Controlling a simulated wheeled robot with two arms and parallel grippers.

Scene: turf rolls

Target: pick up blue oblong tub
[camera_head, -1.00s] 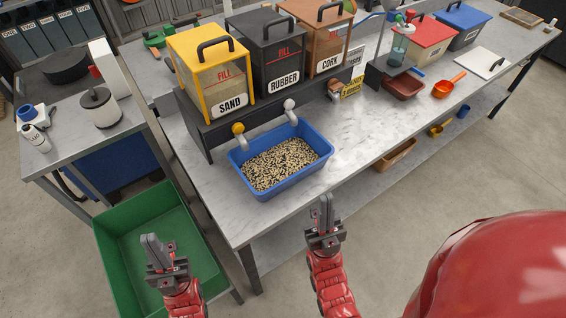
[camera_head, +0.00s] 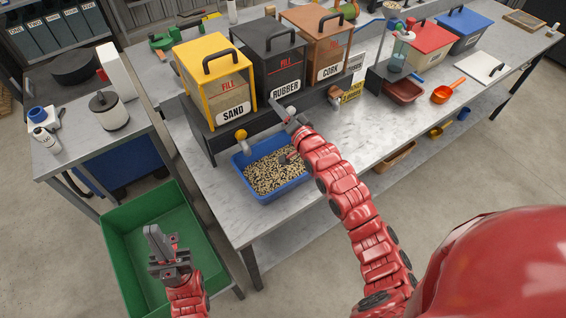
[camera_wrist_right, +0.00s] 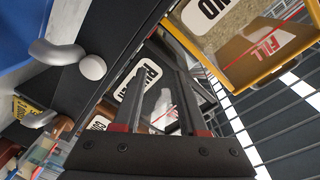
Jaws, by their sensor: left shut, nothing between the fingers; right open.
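The blue oblong tub (camera_head: 285,192) stands on the marble bench top below the dispenser spouts, filled with pale and dark speckled granules. My right arm crosses over its right end and hides that part. My right gripper (camera_head: 281,112) is open and empty, above the tub's far right side and in front of the RUBBER dispenser. In the right wrist view, its two fingers (camera_wrist_right: 184,88) point towards the dispensers, with nothing between them; a blue edge shows at upper left. My left gripper (camera_head: 154,240) is shut and empty, over the green crate, left of the bench.
The SAND (camera_head: 215,80), RUBBER (camera_head: 277,60) and CORK (camera_head: 318,48) dispensers stand behind the tub. A yellow-knobbed spout (camera_head: 241,136) hangs over its left end. The green crate (camera_head: 190,205) is on the floor. The bench front by the tub is clear.

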